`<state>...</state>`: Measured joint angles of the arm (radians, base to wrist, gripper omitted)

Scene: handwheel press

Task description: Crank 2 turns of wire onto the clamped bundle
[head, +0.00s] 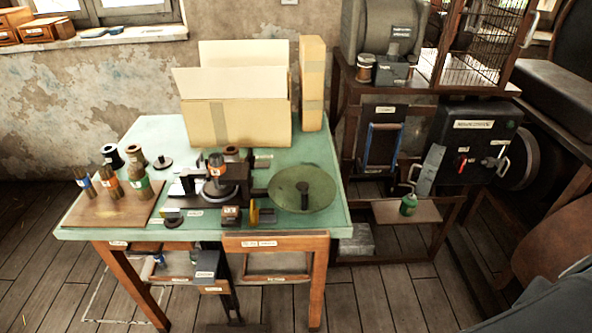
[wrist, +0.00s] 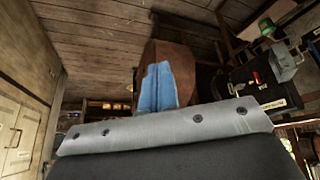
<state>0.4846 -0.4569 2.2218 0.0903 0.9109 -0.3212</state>
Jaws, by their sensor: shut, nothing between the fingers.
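My gripper (wrist: 158,88) shows in the wrist view as two blue fingers pressed together with nothing between them. It is away from the table, pointing into the room, and its fingers are not seen in the head view. In the head view a dark winding fixture (head: 221,192) stands mid-table. A bundle with an orange band (head: 217,166) stands upright in it; its clamp is too small to make out.
Banded bundles (head: 110,182) stand on a wooden board (head: 118,212) at the left of the green table (head: 330,215), with dark spools (head: 111,156) behind. Open cardboard boxes (head: 240,120) fill the back. A dark machine (head: 475,140) and rack stand at the right.

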